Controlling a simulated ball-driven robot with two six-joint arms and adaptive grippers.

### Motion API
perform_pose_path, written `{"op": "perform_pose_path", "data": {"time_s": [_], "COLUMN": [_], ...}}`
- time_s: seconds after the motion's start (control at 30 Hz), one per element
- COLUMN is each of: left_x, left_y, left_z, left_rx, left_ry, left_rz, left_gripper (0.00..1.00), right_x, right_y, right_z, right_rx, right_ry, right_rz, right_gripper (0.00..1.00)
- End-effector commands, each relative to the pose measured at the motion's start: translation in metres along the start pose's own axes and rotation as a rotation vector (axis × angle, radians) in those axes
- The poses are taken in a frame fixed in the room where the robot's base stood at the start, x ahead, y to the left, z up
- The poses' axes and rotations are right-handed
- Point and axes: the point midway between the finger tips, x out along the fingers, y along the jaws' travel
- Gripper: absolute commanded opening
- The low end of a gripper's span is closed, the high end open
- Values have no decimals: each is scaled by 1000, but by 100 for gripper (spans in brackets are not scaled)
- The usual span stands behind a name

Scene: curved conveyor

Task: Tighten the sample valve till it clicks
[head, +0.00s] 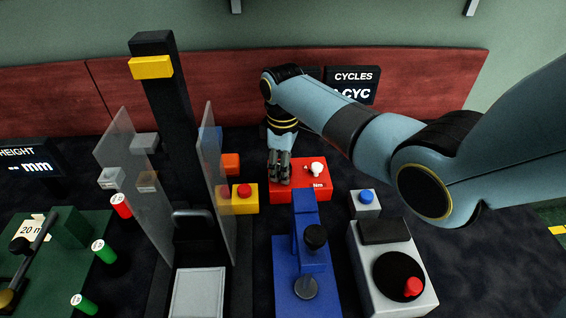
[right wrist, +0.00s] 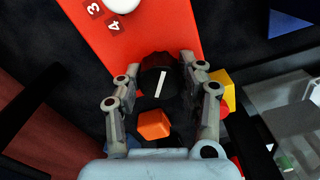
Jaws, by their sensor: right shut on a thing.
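A red box (head: 314,184) stands in the middle of the bench. The sample valve appears to be the black round knob (right wrist: 156,72) with a white pointer line on the red box (right wrist: 103,50) in the right wrist view. The line is nearly upright there, leaning slightly right. My right gripper (head: 280,174) points down at the left part of the box and hides the knob in the head view. In the right wrist view my right gripper (right wrist: 162,76) has its fingers on both sides of the knob, shut on it. My left gripper is not in view.
A white knob (head: 315,167) is beside my right gripper on the box. A yellow box with a red button (head: 244,192) and an orange block (head: 230,163) lie to the left. A blue device (head: 305,243) stands in front. Clear upright panels (head: 213,180) stand further left.

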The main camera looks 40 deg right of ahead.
Motion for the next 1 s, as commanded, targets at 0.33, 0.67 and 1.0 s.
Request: {"op": "perform_pose_path", "data": {"time_s": [0.33, 0.67, 1.0], "left_x": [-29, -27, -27], "left_y": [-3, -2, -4], "left_z": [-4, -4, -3], "left_rx": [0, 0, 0], "left_ry": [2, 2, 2], "left_rz": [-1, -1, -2], "left_gripper": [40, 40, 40], "right_x": [-2, -1, -1], "right_y": [-1, -1, -1], "right_z": [0, 0, 0], "right_rx": [260, 258, 257], "right_ry": [0, 0, 0], "right_rz": [-2, -1, -1], "right_gripper": [7, 53, 62]}}
